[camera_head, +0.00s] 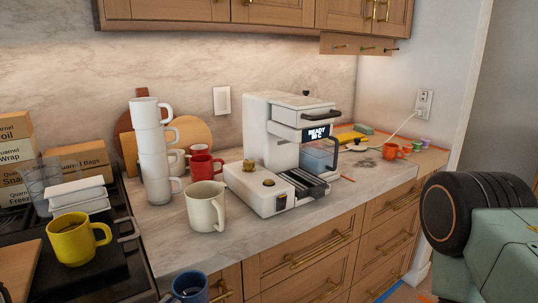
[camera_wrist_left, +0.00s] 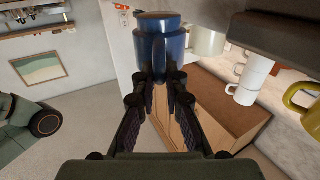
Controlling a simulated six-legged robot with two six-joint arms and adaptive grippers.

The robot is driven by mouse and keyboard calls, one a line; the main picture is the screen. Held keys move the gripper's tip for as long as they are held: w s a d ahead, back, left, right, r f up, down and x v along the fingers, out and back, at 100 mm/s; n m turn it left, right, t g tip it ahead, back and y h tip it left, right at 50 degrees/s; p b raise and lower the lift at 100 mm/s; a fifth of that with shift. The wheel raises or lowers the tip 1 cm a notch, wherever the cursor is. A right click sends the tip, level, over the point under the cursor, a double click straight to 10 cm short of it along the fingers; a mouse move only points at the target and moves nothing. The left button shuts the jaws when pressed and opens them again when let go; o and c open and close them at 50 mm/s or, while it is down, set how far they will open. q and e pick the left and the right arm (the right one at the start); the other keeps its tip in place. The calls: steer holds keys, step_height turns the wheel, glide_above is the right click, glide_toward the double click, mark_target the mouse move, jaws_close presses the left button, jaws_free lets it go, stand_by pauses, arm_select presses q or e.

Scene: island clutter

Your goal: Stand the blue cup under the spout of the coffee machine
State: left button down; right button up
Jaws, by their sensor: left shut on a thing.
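The blue cup (camera_head: 190,287) shows at the bottom edge of the head view, in front of the counter and partly cut off. In the left wrist view, my left gripper (camera_wrist_left: 160,78) is shut on the blue cup (camera_wrist_left: 158,45), which is held at the fingertips. The white coffee machine (camera_head: 262,130) stands on the counter with its display lit. Its black drip tray (camera_head: 305,182) faces the front and looks empty. The spout itself is hard to make out under the machine's head. My right gripper is not in view; part of my right arm shows at right.
A cream mug (camera_head: 205,206) stands just left of the machine. Behind it are a red mug (camera_head: 206,166) and a stack of white cups (camera_head: 155,150). A yellow mug (camera_head: 76,238) is at far left. An orange mug (camera_head: 392,151) stands right of the machine.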

arm_select(q)
step_height(320, 180, down, 2)
steer(key=shift+s+f+b, duration=0.1)
steer(key=shift+s+b, duration=0.05)
steer(key=shift+b, duration=0.4)
steer(key=shift+s+d+f, duration=0.1)
steer(key=shift+s+d, duration=0.05)
